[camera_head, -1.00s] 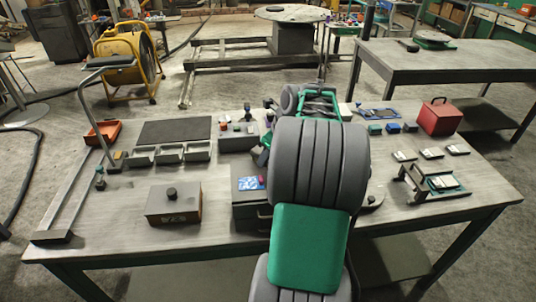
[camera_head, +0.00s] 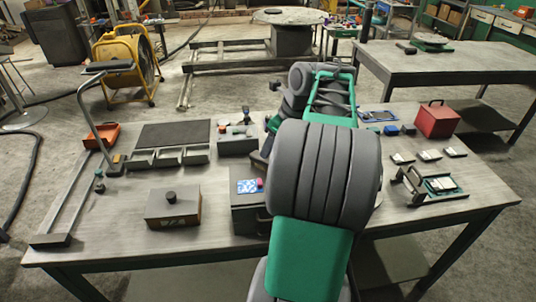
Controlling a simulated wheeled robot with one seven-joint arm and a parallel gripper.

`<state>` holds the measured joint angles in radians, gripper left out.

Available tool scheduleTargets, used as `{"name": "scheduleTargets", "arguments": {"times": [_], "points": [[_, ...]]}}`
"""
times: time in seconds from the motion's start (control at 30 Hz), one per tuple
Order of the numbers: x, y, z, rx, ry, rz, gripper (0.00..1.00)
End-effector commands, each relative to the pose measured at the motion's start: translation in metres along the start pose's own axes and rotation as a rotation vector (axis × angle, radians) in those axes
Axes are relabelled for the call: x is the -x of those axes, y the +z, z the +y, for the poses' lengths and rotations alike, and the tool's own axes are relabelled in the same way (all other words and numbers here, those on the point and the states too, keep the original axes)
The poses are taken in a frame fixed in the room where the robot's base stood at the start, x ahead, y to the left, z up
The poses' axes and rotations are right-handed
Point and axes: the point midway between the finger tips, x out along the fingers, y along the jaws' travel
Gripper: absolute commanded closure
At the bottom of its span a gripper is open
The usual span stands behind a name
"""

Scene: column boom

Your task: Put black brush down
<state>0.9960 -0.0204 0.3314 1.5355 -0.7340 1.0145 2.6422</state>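My arm fills the middle of the view, reaching over the workbench (camera_head: 110,225). Its thick grey and green links hide the bench behind them. I cannot make out my gripper's fingers; the end of the arm is hidden behind its own links. A small dark part shows at the left of the far grey link, too small to name. I cannot pick out the black brush for certain. A small open-topped box (camera_head: 237,146) left of the arm holds several small items, one dark and upright.
Left on the bench are a dark mat (camera_head: 174,134), grey bins (camera_head: 168,157), an orange tray (camera_head: 102,136) and a knobbed box (camera_head: 173,208). A dark box (camera_head: 247,213) stands close beside my arm. Right are a red box (camera_head: 437,120) and a small rack (camera_head: 430,187). The bench's front left is bare.

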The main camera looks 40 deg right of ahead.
Motion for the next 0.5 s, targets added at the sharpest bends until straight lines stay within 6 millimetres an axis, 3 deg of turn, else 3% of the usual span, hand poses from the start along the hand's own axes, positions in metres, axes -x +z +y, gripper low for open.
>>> {"name": "scheduleTargets", "arguments": {"times": [0.03, 0.2, 0.37, 0.47, 0.5], "points": [[0.017, 0.001, -0.001, -0.001, -0.003, -0.001, 0.44], [0.044, 0.0, -0.001, -0.003, 0.0, 0.0, 0.44], [0.049, 0.001, 0.001, 0.007, 0.002, 0.002, 0.44], [0.045, 0.013, 0.019, 0.126, 0.005, 0.002, 0.44], [0.042, 0.022, 0.034, 0.229, 0.007, 0.003, 0.44]]}}
